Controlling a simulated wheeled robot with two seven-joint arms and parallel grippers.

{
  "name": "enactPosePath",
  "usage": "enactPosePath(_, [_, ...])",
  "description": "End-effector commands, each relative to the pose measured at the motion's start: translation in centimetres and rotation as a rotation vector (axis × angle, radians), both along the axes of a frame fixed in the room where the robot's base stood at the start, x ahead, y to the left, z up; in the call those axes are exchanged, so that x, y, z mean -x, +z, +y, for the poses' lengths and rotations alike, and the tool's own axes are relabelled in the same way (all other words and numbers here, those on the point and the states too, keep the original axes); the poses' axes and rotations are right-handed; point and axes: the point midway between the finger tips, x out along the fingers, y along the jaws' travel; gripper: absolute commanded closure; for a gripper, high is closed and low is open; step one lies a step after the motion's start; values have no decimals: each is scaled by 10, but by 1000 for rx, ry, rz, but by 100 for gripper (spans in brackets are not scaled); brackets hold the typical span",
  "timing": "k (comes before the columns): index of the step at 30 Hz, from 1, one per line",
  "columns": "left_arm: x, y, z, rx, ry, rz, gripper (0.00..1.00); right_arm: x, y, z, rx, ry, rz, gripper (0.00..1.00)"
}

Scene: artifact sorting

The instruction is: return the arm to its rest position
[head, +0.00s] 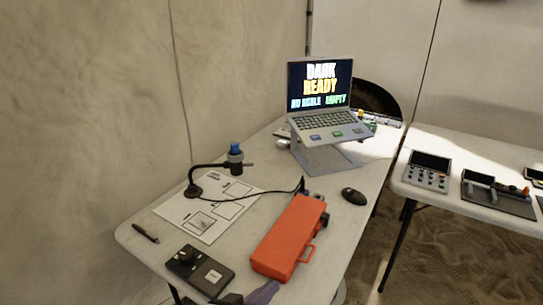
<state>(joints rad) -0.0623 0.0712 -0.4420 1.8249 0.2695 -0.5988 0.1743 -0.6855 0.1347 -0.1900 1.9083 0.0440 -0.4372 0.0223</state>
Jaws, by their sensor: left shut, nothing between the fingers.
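My left gripper (250,296) shows only in part at the bottom edge of the head view, as a dark piece and a purple-grey piece. It is shut with nothing held, near the front edge of the white table (145,235). It is just below the orange case (288,238) and to the right of a black device with a knob (200,270). Most of the arm is outside the picture. My right gripper is not in view.
A laptop on a stand (322,118) reads "READY". A gooseneck device with a blue top (235,160), a printed sheet (205,212), a pen (146,233) and a mouse (353,196) share the table. A second table (445,190) with instruments stands right, across a gap.

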Motion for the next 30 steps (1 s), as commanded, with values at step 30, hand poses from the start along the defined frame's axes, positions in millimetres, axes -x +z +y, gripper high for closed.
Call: enactPosePath(30, [220,-78,204,-570,89,561,100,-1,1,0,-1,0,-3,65])
